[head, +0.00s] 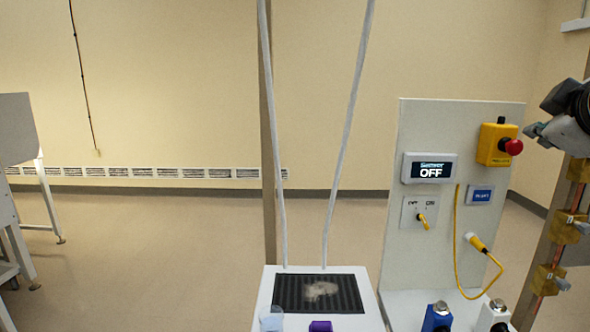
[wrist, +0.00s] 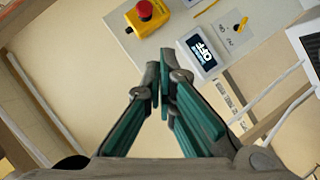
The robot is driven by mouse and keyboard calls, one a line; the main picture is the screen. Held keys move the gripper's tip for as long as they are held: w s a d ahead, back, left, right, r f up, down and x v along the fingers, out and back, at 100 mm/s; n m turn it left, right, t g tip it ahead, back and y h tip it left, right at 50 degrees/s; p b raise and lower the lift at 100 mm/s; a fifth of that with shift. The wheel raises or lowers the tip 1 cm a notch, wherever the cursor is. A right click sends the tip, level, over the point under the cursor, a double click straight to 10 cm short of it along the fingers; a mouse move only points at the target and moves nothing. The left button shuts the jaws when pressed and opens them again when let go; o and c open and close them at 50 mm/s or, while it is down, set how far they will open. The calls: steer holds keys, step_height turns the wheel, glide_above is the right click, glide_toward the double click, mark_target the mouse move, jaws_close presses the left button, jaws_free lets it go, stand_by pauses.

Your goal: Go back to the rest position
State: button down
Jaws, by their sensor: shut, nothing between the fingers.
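My gripper (wrist: 164,85) is shut with nothing between its teal-lined fingers, and it points toward the control panel in the wrist view. In the head view only a part of my gripper (head: 548,125) shows at the right edge, to the right of the panel and clear of it. The upright panel (head: 410,250) carries a display reading OFF (head: 431,167), a yellow box with a red button (head: 511,147), and a small yellow switch (head: 422,221). The display also shows in the wrist view (wrist: 198,53).
A white bench unit with a dark ribbed mat (head: 290,294) stands at the bottom centre. A blue bottle (head: 437,318) and a white bottle (head: 493,316) stand before the panel. A yellow cable (head: 456,250) hangs from a plug. A post with brass fittings (head: 553,262) stands at right. Open floor (head: 150,250) lies left.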

steer(key=s+a+f+m+g+y, duration=0.3)
steer(key=s+a+f, duration=0.5)
steer(key=f, duration=0.3)
steer(key=s+a+f+m+g+y, duration=0.3)
steer(key=s+a+f+g, duration=0.2)
steer(key=s+a+f, duration=0.4)
step_height(320, 180, down, 2)
steer(key=shift+a+f+m, duration=0.1)
steer(key=shift+a+m, duration=0.2)
steer(key=shift+a, duration=0.65)
steer(key=shift+s, duration=0.1)
